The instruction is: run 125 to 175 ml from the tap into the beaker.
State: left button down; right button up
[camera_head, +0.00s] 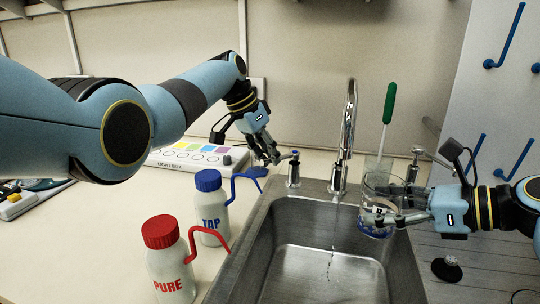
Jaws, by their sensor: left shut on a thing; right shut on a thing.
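The chrome tap (348,130) stands at the back edge of the steel sink (262,237). A thin, broken line like a trickle of water hangs below it over the basin. Blue shows low in the beaker; I cannot tell the water level.
A bottle marked TAP (210,212) and a red-capped bottle marked PURE (168,268) stand left of the sink. A light box (190,160) lies behind them. A green-handled tool (388,105) stands behind the beaker. Another handle (416,160) is to the right.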

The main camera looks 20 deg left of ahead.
pick_arm(q)
jog(key=c, duration=1.3)
grip_release()
jog(key=shift+c, duration=0.2)
jog(key=v, duration=1.2)
